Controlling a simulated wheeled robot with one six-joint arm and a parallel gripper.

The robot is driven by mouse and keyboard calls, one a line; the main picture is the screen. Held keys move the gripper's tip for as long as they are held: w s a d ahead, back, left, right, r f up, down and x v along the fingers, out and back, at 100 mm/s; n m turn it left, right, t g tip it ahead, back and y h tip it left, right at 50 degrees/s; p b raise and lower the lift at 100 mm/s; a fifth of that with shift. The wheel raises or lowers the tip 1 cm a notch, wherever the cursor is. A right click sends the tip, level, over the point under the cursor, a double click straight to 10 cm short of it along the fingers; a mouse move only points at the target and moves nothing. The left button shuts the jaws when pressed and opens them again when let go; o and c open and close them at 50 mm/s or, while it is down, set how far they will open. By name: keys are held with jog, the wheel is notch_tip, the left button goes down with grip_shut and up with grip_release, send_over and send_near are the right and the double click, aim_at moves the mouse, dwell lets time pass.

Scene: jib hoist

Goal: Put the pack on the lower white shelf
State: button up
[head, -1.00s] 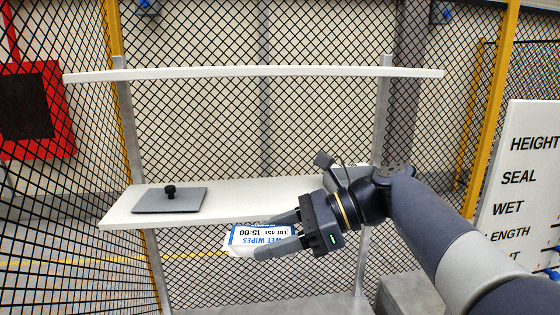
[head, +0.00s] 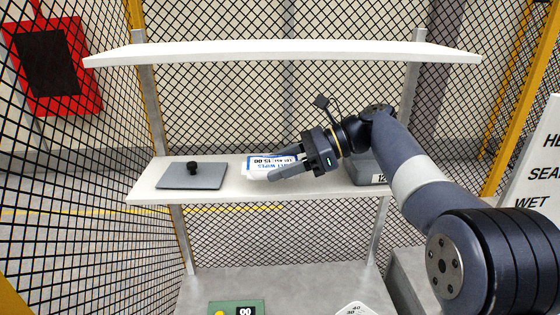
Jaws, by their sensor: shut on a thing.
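The pack (head: 259,168), white and blue and marked as wet wipes, is between the fingers of my gripper (head: 283,166). My gripper is shut on it and points left. The pack shows over the lower white shelf (head: 225,196), around the middle of its length. I cannot tell whether the pack touches the shelf or is held just above it. My fingers cover part of the pack.
A grey plate with a black knob (head: 192,178) lies on the lower shelf's left part. A grey box (head: 368,172) stands at its right, partly behind my arm. The upper white shelf (head: 285,51) runs above. A green item (head: 237,308) lies on the grey surface below.

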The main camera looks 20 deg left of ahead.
jog(key=w+a, duration=0.1)
jog(key=w+p, duration=0.1)
jog(key=w, duration=0.1)
jog(key=shift+w+a, duration=0.15)
jog(key=shift+a, duration=0.25)
jog(key=shift+f+p, duration=0.3)
jog(key=shift+f, duration=1.45)
jog(key=shift+f, duration=0.2)
jog(key=o, duration=1.1)
jog(key=shift+c, duration=0.2)
jog(key=shift+r, duration=0.15)
jog(key=v, duration=1.2)
jog(key=shift+b, duration=0.35)
jog(key=shift+a, duration=0.1)
